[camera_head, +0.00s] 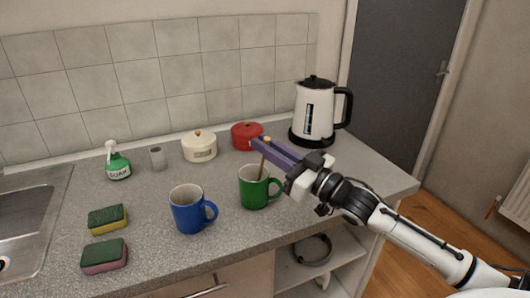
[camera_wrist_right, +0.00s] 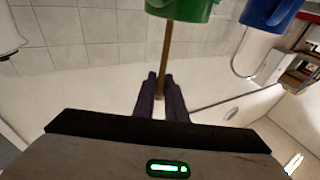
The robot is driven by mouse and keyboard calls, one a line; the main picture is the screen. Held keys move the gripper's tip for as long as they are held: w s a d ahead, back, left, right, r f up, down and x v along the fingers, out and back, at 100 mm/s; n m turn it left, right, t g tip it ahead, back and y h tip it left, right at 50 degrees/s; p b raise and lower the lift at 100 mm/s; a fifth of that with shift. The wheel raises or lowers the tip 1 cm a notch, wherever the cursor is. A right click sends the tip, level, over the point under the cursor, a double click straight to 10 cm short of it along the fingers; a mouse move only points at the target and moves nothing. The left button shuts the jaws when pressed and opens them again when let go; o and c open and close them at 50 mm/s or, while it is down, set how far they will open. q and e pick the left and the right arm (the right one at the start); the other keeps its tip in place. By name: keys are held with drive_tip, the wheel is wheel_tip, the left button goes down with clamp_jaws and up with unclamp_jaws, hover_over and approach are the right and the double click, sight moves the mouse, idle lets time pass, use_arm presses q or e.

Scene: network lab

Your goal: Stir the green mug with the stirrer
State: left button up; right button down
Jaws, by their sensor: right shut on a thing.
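The green mug (camera_head: 254,189) stands upright on the grey counter, its handle to the right. It also shows upside down at the top of the right wrist view (camera_wrist_right: 184,8). The stirrer (camera_head: 262,166) is a thin brown stick with a round knob on top. Its lower end is inside the mug, hidden by the wall. My right gripper (camera_head: 260,144) is above the mug, its purple fingers shut on the stirrer's upper end. In the right wrist view the stirrer (camera_wrist_right: 166,50) runs from the fingers to the mug. My left gripper is not in view.
A blue mug (camera_head: 188,212) stands left of the green mug. A red pot (camera_head: 246,134), a cream pot (camera_head: 199,147) and a kettle (camera_head: 315,112) stand behind. Soap (camera_head: 118,166), a grey cup (camera_head: 157,158), two sponges (camera_head: 105,257) and a sink (camera_head: 30,225) are on the left.

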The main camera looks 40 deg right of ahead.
wheel_tip(320, 180, up, 7)
drive_tip(key=s, duration=0.1)
drive_tip(key=shift+s+d+f, duration=0.15)
idle(0.4)
idle(0.8)
